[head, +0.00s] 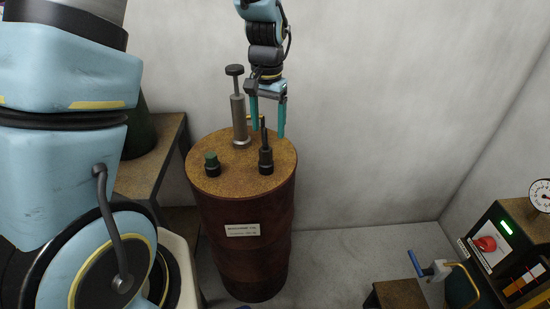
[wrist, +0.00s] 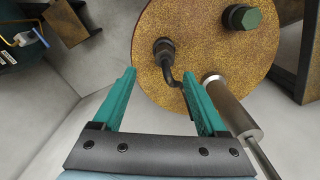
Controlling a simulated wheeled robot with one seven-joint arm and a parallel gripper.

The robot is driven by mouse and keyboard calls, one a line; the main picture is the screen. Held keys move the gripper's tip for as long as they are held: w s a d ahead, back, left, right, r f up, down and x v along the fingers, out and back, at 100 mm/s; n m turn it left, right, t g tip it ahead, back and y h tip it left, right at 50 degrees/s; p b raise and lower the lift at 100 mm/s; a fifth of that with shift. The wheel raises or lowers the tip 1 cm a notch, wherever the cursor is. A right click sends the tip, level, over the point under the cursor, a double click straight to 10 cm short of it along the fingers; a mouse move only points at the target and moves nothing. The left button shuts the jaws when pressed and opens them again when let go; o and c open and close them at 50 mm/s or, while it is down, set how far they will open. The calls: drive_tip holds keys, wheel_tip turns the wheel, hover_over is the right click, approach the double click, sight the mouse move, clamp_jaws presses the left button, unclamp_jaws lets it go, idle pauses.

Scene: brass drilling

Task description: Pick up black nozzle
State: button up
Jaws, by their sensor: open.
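The black nozzle (head: 265,158) stands upright on the round brown top of a drum (head: 225,180), at the right front of that top. In the wrist view the nozzle (wrist: 165,50) shows a dark base and a thin bent tube that reaches toward my right finger. My gripper (head: 268,133) is open with two teal fingers, above the drum top near the nozzle's upper end. In the wrist view my gripper (wrist: 160,77) has its fingers wide apart. Nothing is held between them.
A grey pump-like cylinder (head: 239,120) with a tall rod stands close behind the nozzle. A green-capped fitting (head: 212,164) sits at the drum's left. A control box (head: 490,245) with a red knob is at the far right. Walls stand behind the drum.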

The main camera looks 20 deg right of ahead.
sight(266, 148)
wheel_tip(266, 148, down, 4)
drive_tip(key=shift+r, duration=0.25)
drive_tip(key=shift+w+a+f+p, duration=0.15)
drive_tip(key=shift+f+p, duration=0.4)
drive_tip(key=shift+f, duration=0.85)
drive_tip(key=shift+w+a+f+p, duration=0.15)
drive_tip(key=shift+f+p, duration=0.4)
drive_tip(key=shift+f, duration=0.8)
drive_tip(key=shift+s, duration=0.1)
drive_tip(key=shift+c, duration=0.2)
clamp_jaws()
